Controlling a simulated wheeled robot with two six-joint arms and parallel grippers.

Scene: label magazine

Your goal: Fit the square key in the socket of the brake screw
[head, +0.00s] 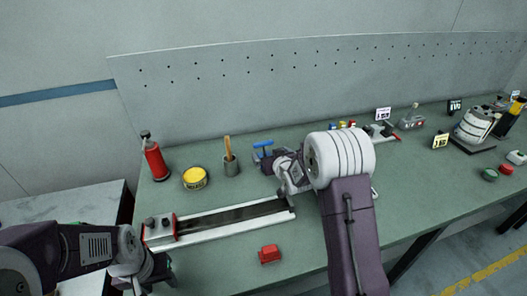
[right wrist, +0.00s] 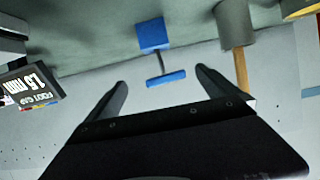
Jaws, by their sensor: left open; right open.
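A blue T-handled key (head: 263,145), which looks like the square key, stands in a blue block (head: 267,158) on the bench. In the right wrist view its blue crossbar (right wrist: 166,79) and thin dark shaft rise from the block (right wrist: 152,35). My right gripper (head: 284,168) is open; in its wrist view the crossbar shows between the two fingers, touching neither. How deep it sits between them I cannot tell. My left gripper (head: 132,274) is open and empty at the bench's left front. I cannot pick out the brake screw or its socket.
A pale rail with a red end block (head: 160,230) lies at the bench's left front. A red block (head: 270,254) sits in front. A black label (right wrist: 28,86) shows in the right wrist view.

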